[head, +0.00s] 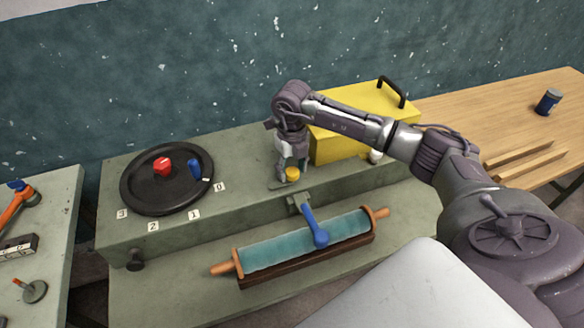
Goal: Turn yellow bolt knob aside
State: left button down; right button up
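The yellow bolt knob (292,174) is a small round cap on the top of the green bench block, right of the black turntable. My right gripper (292,168) points down from above at the knob, with its fingers around or just behind it. I cannot tell whether the fingers touch it or how far they are closed. A flat grey piece lies at the knob's base, partly hidden. My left gripper is not in view.
A black turntable (140,192) carries a red block (162,167) and a blue peg (195,169). A blue-handled lever (314,228) hangs in front, over a teal roller (270,252). A yellow box (340,146) stands close right of my gripper. A wooden table (470,115) is at right.

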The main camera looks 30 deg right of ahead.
aim_at(292, 171)
jog(key=shift+o, duration=0.3)
notch_tip(292, 171, up, 12)
dwell(0.5)
dwell(0.4)
